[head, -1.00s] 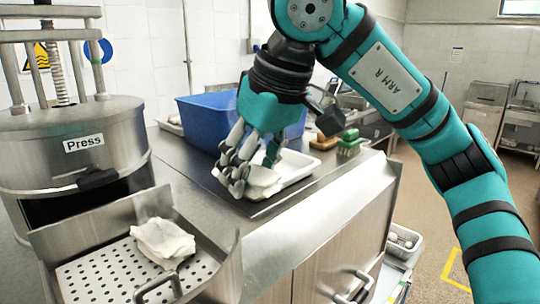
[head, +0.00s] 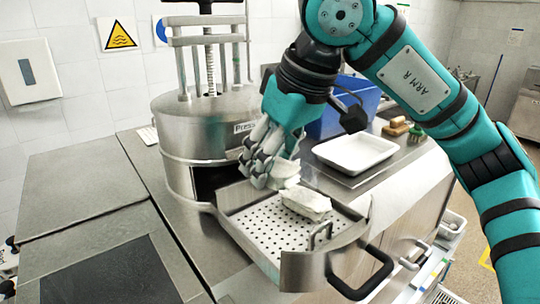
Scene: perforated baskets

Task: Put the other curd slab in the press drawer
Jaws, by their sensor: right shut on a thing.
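The press (head: 215,120) stands at the centre left with its perforated drawer (head: 258,240) pulled open. One white curd slab (head: 306,204) lies in the drawer, toward its right side. My right gripper (head: 266,168) is over the drawer's back left part, shut on another white curd slab (head: 287,171) that is mostly hidden by the fingers. This slab appears raised and to the upper left of the lying one; I cannot tell its exact height. The white tray (head: 355,153) on the counter is empty. My left gripper is not in view.
A blue bin (head: 340,118) stands behind the white tray. Brushes (head: 416,132) lie to its right.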

